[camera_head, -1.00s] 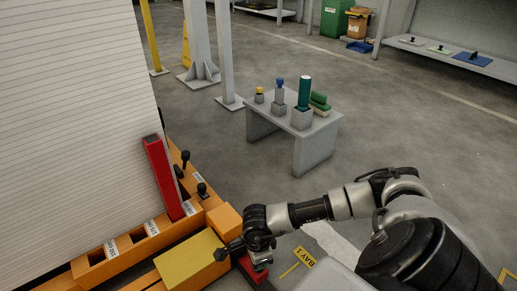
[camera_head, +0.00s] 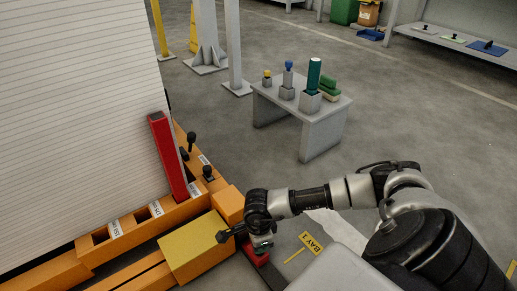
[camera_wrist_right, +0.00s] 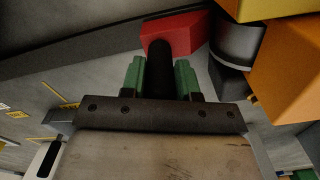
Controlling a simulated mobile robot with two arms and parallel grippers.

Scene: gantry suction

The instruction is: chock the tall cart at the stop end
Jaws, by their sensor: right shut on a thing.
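The tall cart (camera_head: 118,229) is orange and carries a high white ridged load (camera_head: 75,110) at the left of the head view. A slanted red post (camera_head: 167,155) stands against the load. My right gripper (camera_head: 262,243) is low beside the cart's near orange end. In the wrist view its green fingers (camera_wrist_right: 160,78) are shut on the black handle (camera_wrist_right: 160,62) of a red chock (camera_wrist_right: 178,30). The chock also shows under the gripper in the head view (camera_head: 256,256). A dark rounded part (camera_wrist_right: 238,45), perhaps a wheel, is right beside the chock. My left gripper is out of view.
A yellow-topped block (camera_head: 197,248) sits at the cart's near end. Black knobbed levers (camera_head: 191,140) rise from the frame. A small grey table (camera_head: 325,115) with coloured-handled items stands behind. A BAY 1 label (camera_head: 311,243) lies on the floor. Open floor surrounds the table.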

